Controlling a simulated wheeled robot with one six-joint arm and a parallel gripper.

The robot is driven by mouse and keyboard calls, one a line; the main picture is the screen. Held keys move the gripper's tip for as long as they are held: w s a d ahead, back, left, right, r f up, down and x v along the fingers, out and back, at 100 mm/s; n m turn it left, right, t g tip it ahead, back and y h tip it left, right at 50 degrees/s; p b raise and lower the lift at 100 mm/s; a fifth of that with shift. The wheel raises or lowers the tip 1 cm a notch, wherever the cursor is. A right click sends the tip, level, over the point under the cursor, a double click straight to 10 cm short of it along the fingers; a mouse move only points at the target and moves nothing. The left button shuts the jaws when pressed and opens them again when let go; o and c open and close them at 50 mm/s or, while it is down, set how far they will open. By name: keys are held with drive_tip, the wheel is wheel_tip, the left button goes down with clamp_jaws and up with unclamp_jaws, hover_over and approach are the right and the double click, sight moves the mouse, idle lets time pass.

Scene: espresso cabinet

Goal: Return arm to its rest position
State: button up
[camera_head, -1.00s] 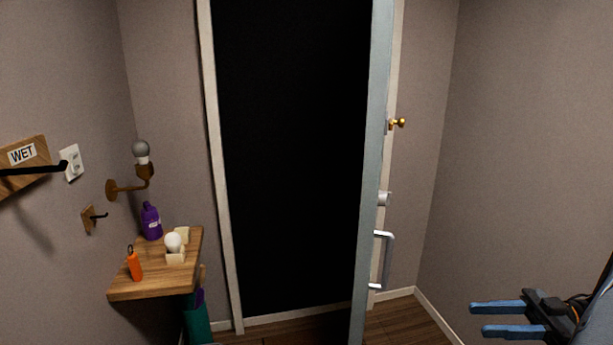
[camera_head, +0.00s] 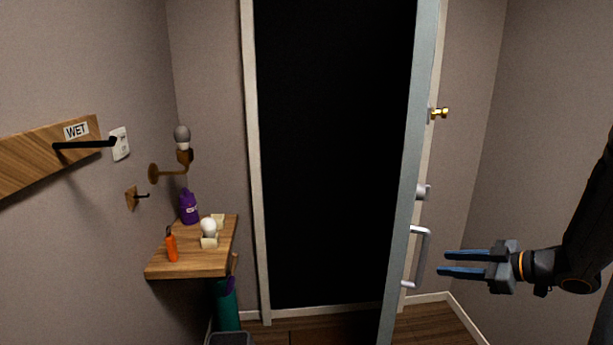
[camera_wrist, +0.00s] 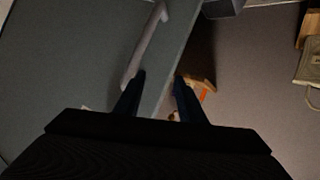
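My gripper (camera_head: 440,262) is in the right part of the head view, with its blue fingers pointing left. The fingers are apart with nothing between them. The fingertips appear near the lower handle of the open door (camera_head: 400,200); I cannot tell the exact gap in depth. In the wrist view my gripper (camera_wrist: 159,76) also shows two separate fingers. The door handle (camera_wrist: 146,45) passes just above the left finger there, and the grey door panel (camera_wrist: 60,60) fills the left side. My arm reaches in from the right edge of the head view.
The doorway (camera_head: 330,150) is open and dark. At left, a wooden shelf (camera_head: 190,263) holds an orange bottle (camera_head: 172,246), a purple bottle (camera_head: 189,208) and a white bulb (camera_head: 208,227). A wall lamp (camera_head: 183,150) and a WET board with a black hook (camera_head: 50,150) are above.

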drive_tip(key=w+a+m+h+b, duration=0.1)
drive_tip(key=w+a+m+h, duration=0.15)
drive_tip(key=w+h, duration=0.2)
drive_tip(key=s+a+f+m+g+h+b, duration=0.2)
drive_tip(key=s+a+f+m+g, duration=0.1)
drive_tip(key=s+a, duration=0.5)
drive_tip(key=s+a+f+m+g+h+b, duration=0.2)
drive_tip(key=s+a+m+g, duration=0.3)
drive_tip(key=s, duration=1)
drive_tip(key=a+f+m+b, duration=0.1)
drive_tip(key=a, duration=0.2)
drive_tip(key=shift+a, duration=0.25)
drive_tip(key=shift+c, duration=0.6)
drive_tip(key=shift+a, duration=0.1)
